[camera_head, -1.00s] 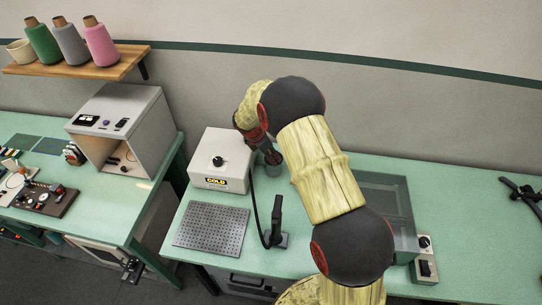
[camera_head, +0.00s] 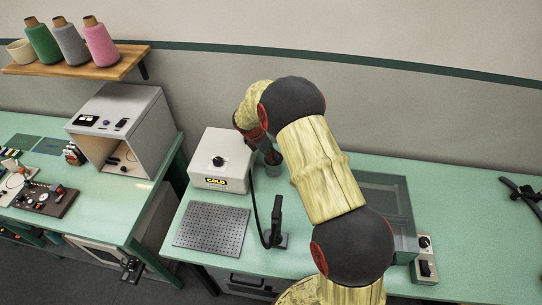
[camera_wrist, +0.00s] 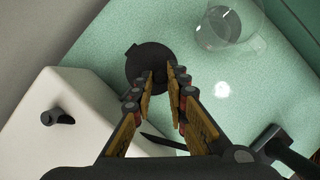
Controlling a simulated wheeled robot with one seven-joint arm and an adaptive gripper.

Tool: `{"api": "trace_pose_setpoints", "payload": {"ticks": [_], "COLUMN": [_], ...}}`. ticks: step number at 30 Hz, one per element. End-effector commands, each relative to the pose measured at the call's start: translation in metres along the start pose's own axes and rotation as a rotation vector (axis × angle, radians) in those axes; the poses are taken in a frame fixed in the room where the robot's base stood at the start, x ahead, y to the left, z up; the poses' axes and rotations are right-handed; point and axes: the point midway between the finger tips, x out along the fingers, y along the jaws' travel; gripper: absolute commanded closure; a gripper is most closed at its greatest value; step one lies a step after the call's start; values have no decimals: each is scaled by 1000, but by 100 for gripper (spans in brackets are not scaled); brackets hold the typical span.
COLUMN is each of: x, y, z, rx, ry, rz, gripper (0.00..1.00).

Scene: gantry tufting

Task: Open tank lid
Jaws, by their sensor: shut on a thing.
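My gripper (camera_wrist: 161,76) points down at a dark round piece (camera_wrist: 142,56) with a small tab at its edge, and its fingertips are closed at the piece's middle. I cannot tell if this piece is a lid, or whether it rests on something. In the head view a dark round piece (camera_head: 273,157) shows just right of the white box labelled COLD (camera_head: 222,158), mostly below my wrist. A clear round glass vessel (camera_wrist: 224,28) stands apart from my fingers in the wrist view. A translucent grey tank-like box (camera_head: 400,212) is partly hidden behind my arm.
A black stand with an upright handle (camera_head: 276,222) and cable stands in front of the white box. A perforated metal plate (camera_head: 212,228) lies to its left. A small switch box (camera_head: 425,268) sits at the right. The green bench (camera_head: 480,240) is largely clear there.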

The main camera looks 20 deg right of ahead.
Motion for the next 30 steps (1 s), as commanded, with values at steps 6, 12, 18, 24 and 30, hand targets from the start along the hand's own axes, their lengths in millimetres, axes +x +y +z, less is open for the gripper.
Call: {"api": "trace_pose_setpoints", "payload": {"ticks": [6,12,18,24,30], "x": [0,0,-4,-9,-14], "y": [0,0,2,4,10], "z": [0,0,3,9,16], "rx": [0,0,-6,-24,-53], "ry": [0,1,18,69,149], "rz": [0,-1,-16,-64,-138], "gripper": [100,100,100,100,100]}}
